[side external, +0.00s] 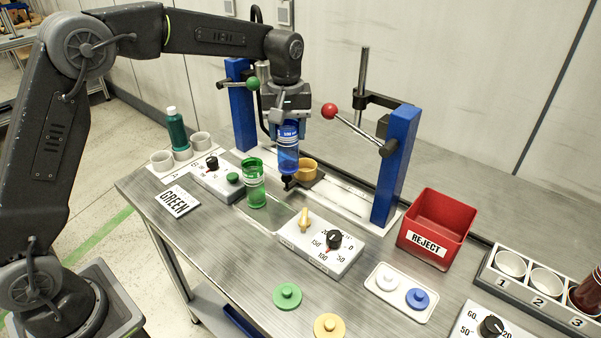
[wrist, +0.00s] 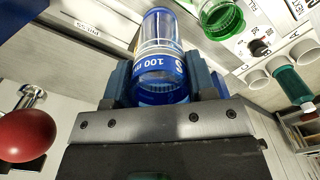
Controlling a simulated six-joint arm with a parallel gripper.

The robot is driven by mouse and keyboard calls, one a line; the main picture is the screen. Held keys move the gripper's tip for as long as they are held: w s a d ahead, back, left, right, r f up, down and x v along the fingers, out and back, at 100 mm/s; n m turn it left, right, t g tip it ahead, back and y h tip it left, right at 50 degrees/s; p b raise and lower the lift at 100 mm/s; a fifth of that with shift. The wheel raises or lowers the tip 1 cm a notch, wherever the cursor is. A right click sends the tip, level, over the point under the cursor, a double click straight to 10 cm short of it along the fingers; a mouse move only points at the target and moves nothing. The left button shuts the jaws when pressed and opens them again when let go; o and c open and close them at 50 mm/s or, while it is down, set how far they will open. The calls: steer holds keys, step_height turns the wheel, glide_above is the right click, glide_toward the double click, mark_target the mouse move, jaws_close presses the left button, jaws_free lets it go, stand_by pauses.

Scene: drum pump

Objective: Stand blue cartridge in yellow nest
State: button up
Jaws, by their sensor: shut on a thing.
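The blue cartridge (side external: 288,150) is upright in my gripper (side external: 288,118), which is shut on its upper part. In the wrist view the cartridge (wrist: 160,58) sits between the two fingers of my gripper (wrist: 163,85), its white markings showing. The yellow nest (side external: 306,170) is a small cup on a dark holder between the two blue posts. The cartridge's lower end is just left of the nest in the side view and partly in front of the holder. I cannot tell the exact gap between them. The nest is not visible in the wrist view.
A green cartridge (side external: 254,184) stands left of the held one. Blue posts (side external: 397,168) with a red-knobbed lever (side external: 329,111) and a green-knobbed lever (side external: 253,83) flank the nest. A red reject bin (side external: 436,226) is at right. Dial boxes (side external: 322,243) and coloured caps (side external: 287,295) lie in front.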

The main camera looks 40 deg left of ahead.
steer(key=w+a, duration=0.3)
steer(key=w, duration=0.7)
step_height(320, 180, down, 9)
stand_by(0.3)
steer(key=shift+a+f, duration=0.1)
steer(key=o, duration=1.1)
